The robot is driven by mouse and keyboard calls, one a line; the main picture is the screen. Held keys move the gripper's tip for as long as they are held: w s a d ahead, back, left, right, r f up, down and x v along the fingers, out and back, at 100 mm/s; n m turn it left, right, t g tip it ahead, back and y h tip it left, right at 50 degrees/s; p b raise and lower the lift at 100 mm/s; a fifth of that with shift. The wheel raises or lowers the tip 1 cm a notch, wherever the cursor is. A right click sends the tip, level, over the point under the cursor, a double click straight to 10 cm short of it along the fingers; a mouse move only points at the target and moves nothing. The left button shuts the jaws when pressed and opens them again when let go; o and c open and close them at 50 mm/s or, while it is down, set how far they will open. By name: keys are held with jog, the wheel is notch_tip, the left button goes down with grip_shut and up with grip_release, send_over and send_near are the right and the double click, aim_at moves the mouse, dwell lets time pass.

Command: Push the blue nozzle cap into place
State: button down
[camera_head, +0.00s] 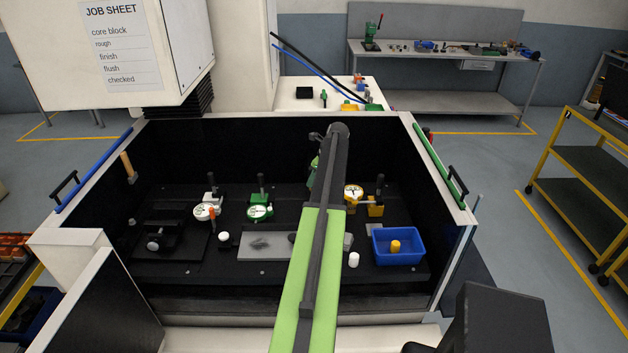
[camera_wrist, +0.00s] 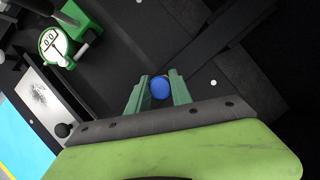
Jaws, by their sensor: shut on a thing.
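The blue nozzle cap (camera_wrist: 160,89) shows as a round blue thing between the green fingers of my gripper (camera_wrist: 158,78) in the wrist view. My gripper is shut on it, and dark surfaces lie beyond. I cannot tell from this angle whether the cap touches anything ahead of it. In the head view my own arm hides the cap and most of the gripper, over the back middle of the black tank. The seat for the cap cannot be made out in either view.
A green dial gauge (camera_head: 260,211), a white gauge (camera_head: 203,211) and a yellow gauge (camera_head: 353,195) stand on the black bed. A blue bin (camera_head: 412,260) holds a yellow cylinder (camera_head: 395,247). A white cylinder (camera_head: 353,260) stands beside it. Tank walls enclose the bed.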

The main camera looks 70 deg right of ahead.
jog(key=shift+f+b, duration=0.4)
jog(key=shift+f, duration=0.1)
jog(key=c, duration=1.1)
grip_release()
jog(key=shift+r, duration=0.1)
jog(key=p+v, duration=1.6)
jog(key=v, duration=0.1)
jog(key=shift+s+r, duration=0.1)
jog(key=shift+r, duration=0.1)
